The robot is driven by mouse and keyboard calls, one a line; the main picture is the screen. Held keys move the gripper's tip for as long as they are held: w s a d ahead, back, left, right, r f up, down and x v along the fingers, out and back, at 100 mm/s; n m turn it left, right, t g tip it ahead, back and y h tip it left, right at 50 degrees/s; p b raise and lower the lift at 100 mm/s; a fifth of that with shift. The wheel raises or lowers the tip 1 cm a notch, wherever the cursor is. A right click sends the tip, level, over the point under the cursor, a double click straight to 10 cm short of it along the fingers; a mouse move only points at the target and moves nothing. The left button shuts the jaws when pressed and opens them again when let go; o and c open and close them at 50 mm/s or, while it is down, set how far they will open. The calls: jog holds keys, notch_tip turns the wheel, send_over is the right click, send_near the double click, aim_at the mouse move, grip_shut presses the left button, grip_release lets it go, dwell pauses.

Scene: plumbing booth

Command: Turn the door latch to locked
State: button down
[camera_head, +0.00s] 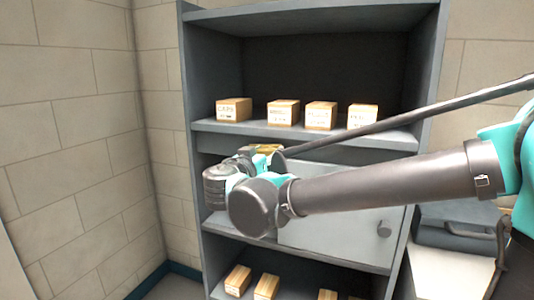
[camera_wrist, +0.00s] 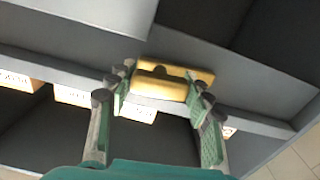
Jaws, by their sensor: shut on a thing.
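The door latch is a brass-yellow piece (camera_wrist: 176,84) on the grey cabinet's front rail in the wrist view. A bit of it (camera_head: 265,148) shows in the head view, just above my wrist. My gripper (camera_wrist: 160,76) has its green-grey fingers on either side of the latch and is shut on it. In the head view my arm hides most of the gripper and the latch's lower part. The grey cabinet door (camera_head: 330,240) with a round knob (camera_head: 385,228) is below the latch. The latch's exact turn angle is hard to tell.
Several small labelled wooden boxes (camera_head: 283,112) stand on the shelf above the latch, and more (camera_head: 238,280) on the shelf below. A grey case (camera_head: 455,225) is on a pale surface at right. A block wall (camera_head: 80,120) is at left.

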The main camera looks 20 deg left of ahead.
jog(key=shift+n, duration=2.3)
jog(key=c, duration=0.6)
grip_release()
jog(key=shift+c, duration=0.2)
jog(key=shift+s, duration=0.1)
jog(key=s+a, duration=0.1)
jog(key=s, duration=1.1)
jog(key=shift+w, duration=0.1)
